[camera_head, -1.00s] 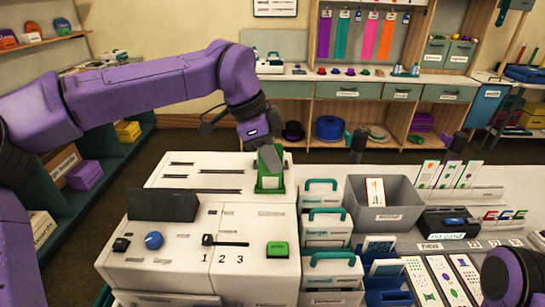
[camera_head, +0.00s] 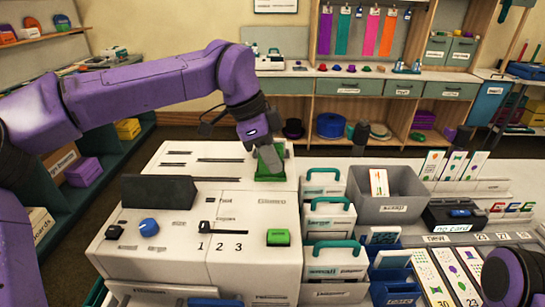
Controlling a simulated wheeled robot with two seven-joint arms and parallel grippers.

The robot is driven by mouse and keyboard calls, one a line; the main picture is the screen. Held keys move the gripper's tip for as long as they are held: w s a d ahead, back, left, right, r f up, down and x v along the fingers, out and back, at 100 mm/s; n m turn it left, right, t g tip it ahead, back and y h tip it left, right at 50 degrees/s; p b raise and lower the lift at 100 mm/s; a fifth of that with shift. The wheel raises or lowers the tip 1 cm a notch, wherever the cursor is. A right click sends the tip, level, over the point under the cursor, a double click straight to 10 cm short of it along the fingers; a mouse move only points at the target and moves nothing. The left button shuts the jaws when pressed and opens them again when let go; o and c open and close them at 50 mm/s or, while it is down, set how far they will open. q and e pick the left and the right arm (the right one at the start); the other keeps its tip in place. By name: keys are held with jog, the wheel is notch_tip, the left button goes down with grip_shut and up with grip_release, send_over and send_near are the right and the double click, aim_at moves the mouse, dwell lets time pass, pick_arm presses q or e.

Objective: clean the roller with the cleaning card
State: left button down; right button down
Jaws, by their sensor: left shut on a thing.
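A cream machine (camera_head: 160,262) stands at the left front, with a blue knob (camera_head: 149,227), a slider (camera_head: 208,227) marked 1 2 3 and a green button (camera_head: 278,237). My left gripper (camera_head: 268,155) is over the right rear of its top, shut on a small green piece (camera_head: 268,174). The piece sits at the machine's top; I cannot tell whether it is a card or part of the machine. No roller can be made out. No card is clearly marked as the cleaning card. My right gripper is not in view; only part of my right arm shows at the lower right.
A grey scrap bin (camera_head: 393,207) holds a white card (camera_head: 379,182). Beside the machine stand white boxes with teal handles (camera_head: 331,222). A black device labelled "no card" (camera_head: 457,214) stands right of the bin, with printed cards (camera_head: 432,278) before it. Dark posts (camera_head: 360,137) stand behind.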

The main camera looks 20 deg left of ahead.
pick_arm(q)
jog(key=shift+f+b, duration=0.45)
jog(key=shift+f, duration=0.1)
jog(key=c, duration=1.1)
grip_release()
jog(key=shift+c, duration=0.2)
jog(key=v, duration=1)
jog(key=shift+a+r, duration=0.15)
jog(key=shift+r, duration=0.1)
